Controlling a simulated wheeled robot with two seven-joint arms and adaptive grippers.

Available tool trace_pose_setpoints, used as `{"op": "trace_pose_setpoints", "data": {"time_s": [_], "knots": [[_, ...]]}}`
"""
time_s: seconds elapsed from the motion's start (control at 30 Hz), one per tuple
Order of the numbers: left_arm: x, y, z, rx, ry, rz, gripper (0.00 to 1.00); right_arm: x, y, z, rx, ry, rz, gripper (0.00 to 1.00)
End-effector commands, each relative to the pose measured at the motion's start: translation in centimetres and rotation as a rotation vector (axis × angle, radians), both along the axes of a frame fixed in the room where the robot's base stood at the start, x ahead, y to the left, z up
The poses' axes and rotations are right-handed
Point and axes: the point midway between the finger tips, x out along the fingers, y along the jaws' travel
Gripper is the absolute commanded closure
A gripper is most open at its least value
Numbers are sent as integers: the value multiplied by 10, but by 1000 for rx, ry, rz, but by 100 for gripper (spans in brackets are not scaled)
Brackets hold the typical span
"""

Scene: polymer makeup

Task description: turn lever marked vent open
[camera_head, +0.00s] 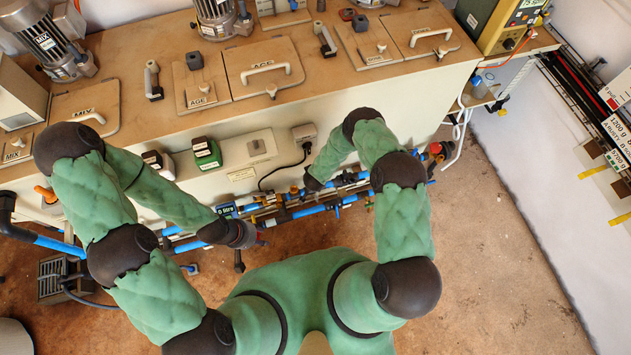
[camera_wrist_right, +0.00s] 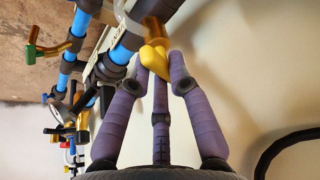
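In the right wrist view, a yellow-orange lever (camera_wrist_right: 155,58) is mounted on a dark fitting of the blue pipework (camera_wrist_right: 126,48). My right gripper (camera_wrist_right: 160,68) has its purple fingers drawn together around the lever's end and appears shut on it. My left gripper (camera_head: 242,235) is over the pipework farther left. Its finger opening cannot be made out, and no held object shows.
Blue pipes (camera_head: 340,204) with several fittings run along the bench front. A black cable (camera_head: 275,176) hangs from a wall socket there. Open floor (camera_head: 480,250) lies at the right.

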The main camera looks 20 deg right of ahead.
Motion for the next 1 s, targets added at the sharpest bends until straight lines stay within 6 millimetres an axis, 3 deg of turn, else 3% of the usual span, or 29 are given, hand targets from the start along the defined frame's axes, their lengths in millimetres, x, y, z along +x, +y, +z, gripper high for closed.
{"op": "trace_pose_setpoints", "data": {"time_s": [0.27,0.63,0.97,1.0], "knots": [[0,0,-3,0,0,0,60,0,-1,-1,-1,0,35,100],[0,0,-19,0,0,0,60,2,-2,-1,0,0,341,100],[0,0,-18,0,0,0,60,2,-2,0,-1,0,363,100],[0,0,-18,0,0,0,60,2,-2,0,-1,-1,362,72]]}}
